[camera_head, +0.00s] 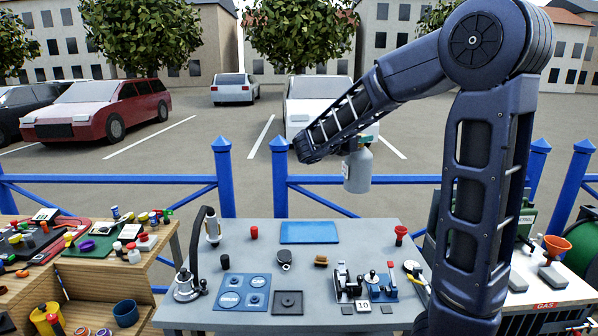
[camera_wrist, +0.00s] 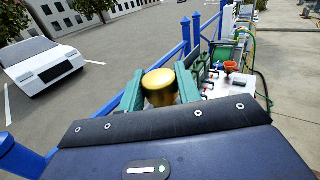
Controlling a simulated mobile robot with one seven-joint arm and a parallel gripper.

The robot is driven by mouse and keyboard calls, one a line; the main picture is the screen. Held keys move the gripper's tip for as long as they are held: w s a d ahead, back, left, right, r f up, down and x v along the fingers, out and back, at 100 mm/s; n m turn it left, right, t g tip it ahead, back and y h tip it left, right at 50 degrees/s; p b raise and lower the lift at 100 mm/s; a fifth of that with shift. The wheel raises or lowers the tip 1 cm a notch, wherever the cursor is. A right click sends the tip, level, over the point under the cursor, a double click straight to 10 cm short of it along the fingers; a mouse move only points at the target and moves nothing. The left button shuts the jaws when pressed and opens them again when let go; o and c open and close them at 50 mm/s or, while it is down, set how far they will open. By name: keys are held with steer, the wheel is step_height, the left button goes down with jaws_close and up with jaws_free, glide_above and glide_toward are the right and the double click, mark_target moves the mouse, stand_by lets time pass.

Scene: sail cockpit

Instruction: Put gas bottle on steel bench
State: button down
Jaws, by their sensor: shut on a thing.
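The gas bottle (camera_head: 357,172) is a grey cylinder hanging upright in the air above the back edge of the bench. Its brassy top (camera_wrist: 160,86) shows in the wrist view between two teal fingers. My gripper (camera_head: 357,143) is shut on the bottle's top; the arm link partly hides the fingers in the head view. The steel bench (camera_head: 240,240) is the grey table in the middle of the head view, below the bottle and apart from it.
The bench holds a blue mat (camera_head: 310,232), a black clamp device (camera_head: 345,283), a grey stand (camera_head: 187,285) and small parts. A blue railing (camera_head: 228,175) runs behind. A cluttered wooden bench (camera_head: 165,240) is left; a white gas cart (camera_head: 545,290) is right. Bare bench top lies around the mat.

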steer(key=w+d+r+n+t+y, duration=0.1)
steer(key=d+r, duration=0.3)
steer(key=d, duration=0.6)
steer(key=d+r, duration=0.4)
steer(key=d, duration=0.6)
steer(key=w+d+r+n+t+y, duration=0.1)
steer(key=d+r, duration=0.3)
steer(key=d, duration=0.6)
steer(key=s+d+f, duration=0.1)
steer(key=s+d, duration=0.2)
steer(key=d, duration=0.6)
steer(key=s+d+f+t+y, duration=0.1)
steer(key=s+d, duration=0.3)
steer(key=d, duration=0.6)
steer(key=s+d+f+n, duration=0.1)
steer(key=s+d+f, duration=0.1)
steer(key=d, duration=0.8)
steer(key=shift+s+d+t, duration=0.2)
steer(key=shift+s+t, duration=0.2)
steer(key=shift+s, duration=0.5)
